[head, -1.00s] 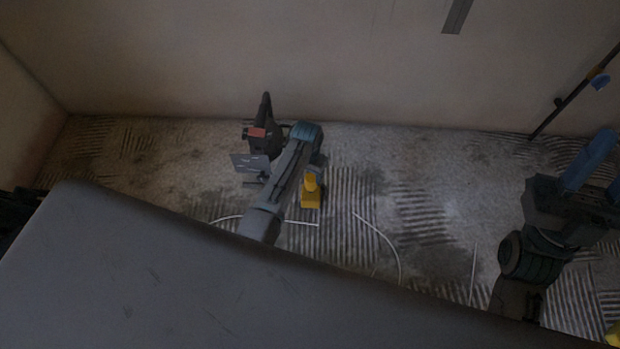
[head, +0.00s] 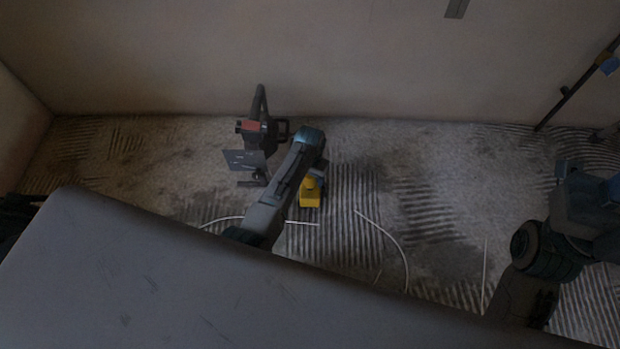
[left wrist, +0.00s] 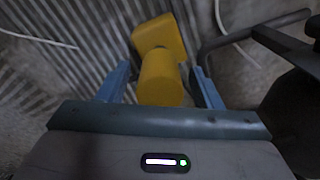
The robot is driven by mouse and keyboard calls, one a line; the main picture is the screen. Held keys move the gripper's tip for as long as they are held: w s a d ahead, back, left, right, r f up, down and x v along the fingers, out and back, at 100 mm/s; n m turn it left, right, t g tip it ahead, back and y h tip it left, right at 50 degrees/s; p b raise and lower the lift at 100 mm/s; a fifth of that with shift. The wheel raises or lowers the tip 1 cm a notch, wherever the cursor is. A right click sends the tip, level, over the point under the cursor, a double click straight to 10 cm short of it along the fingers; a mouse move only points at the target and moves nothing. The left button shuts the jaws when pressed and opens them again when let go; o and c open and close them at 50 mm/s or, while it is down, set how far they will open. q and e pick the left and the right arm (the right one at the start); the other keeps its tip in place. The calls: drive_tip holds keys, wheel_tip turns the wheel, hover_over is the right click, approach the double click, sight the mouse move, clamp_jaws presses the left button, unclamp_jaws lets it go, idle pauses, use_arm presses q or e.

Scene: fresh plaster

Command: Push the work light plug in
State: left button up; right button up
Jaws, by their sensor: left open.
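A yellow piece (head: 310,194), a block with a rounded cylinder on it, stands on the floor near the middle of the head view. It fits the plug, but I cannot tell plug from socket. In the left wrist view the yellow cylinder (left wrist: 160,80) lies between the blue fingers of my left gripper (left wrist: 160,68), with gaps on both sides. My left gripper is open; in the head view it is partly hidden by my arm, just above the yellow piece. My right gripper (head: 608,190) is at the right edge, partly cut off, its jaws unclear.
A dark upright device (head: 258,132) with a red part and a grey panel (head: 245,160) stands left of my left gripper. Thin white cables (head: 390,236) lie on the ridged floor. A slanted pole (head: 575,88) leans at the right. The floor between is mostly clear.

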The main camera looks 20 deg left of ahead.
sight(310, 184)
use_arm(q)
clamp_jaws()
wheel_tip(310, 184, down, 5)
drive_tip(key=shift+f+b, duration=0.15)
drive_tip(key=shift+b, duration=0.2)
idle(0.4)
drive_tip(key=shift+c, duration=0.5)
unclamp_jaws()
drive_tip(key=shift+f, duration=0.1)
drive_tip(key=shift+o, duration=0.5)
drive_tip(key=shift+f, duration=0.1)
drive_tip(key=shift+r, duration=0.2)
